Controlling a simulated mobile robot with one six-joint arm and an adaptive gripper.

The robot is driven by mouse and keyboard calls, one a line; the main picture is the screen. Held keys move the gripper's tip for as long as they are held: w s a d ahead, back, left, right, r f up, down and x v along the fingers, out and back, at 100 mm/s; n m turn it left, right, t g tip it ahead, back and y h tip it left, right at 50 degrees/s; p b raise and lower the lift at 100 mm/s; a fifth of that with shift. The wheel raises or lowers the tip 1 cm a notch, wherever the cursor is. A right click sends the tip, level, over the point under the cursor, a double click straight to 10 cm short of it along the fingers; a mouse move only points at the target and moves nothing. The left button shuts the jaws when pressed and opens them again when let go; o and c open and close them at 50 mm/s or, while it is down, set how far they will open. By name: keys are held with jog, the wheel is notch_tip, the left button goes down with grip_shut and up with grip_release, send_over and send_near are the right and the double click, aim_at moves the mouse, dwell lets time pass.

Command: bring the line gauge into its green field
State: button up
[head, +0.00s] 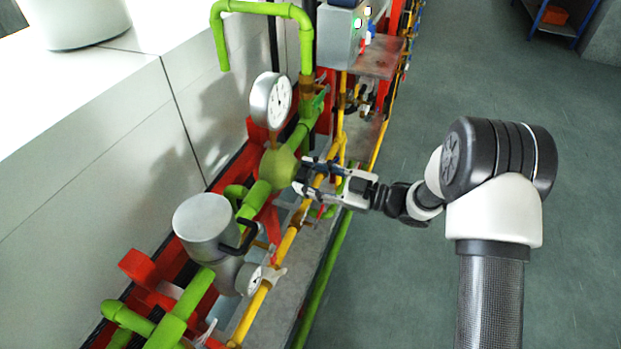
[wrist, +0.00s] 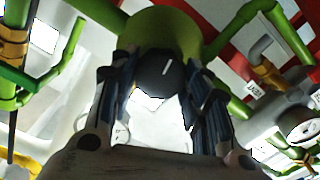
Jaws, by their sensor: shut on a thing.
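A large round gauge (head: 271,101) with a white dial stands on the green pipework in the head view. Its needle and any green field are too small to read. Below it is a bulbous green valve body (head: 279,168), which also fills the top middle of the wrist view (wrist: 160,30). A dark round knob (wrist: 158,68) with a white mark sits on the front of this body. My gripper (head: 303,173) reaches it from the right. In the wrist view its two fingers lie on either side of the knob, shut on it.
A grey cylindrical housing (head: 203,222) and a smaller gauge (head: 254,280) stand nearer on the line. A yellow pipe (head: 285,248) runs alongside, close below my gripper. A grey box (head: 340,38) stands beyond.

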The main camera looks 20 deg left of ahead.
dwell(0.3)
jog(key=o, duration=1.1)
jog(key=shift+c, duration=0.2)
jog(key=s+d, duration=0.1)
jog(key=d, duration=1.1)
jog(key=shift+w, duration=0.1)
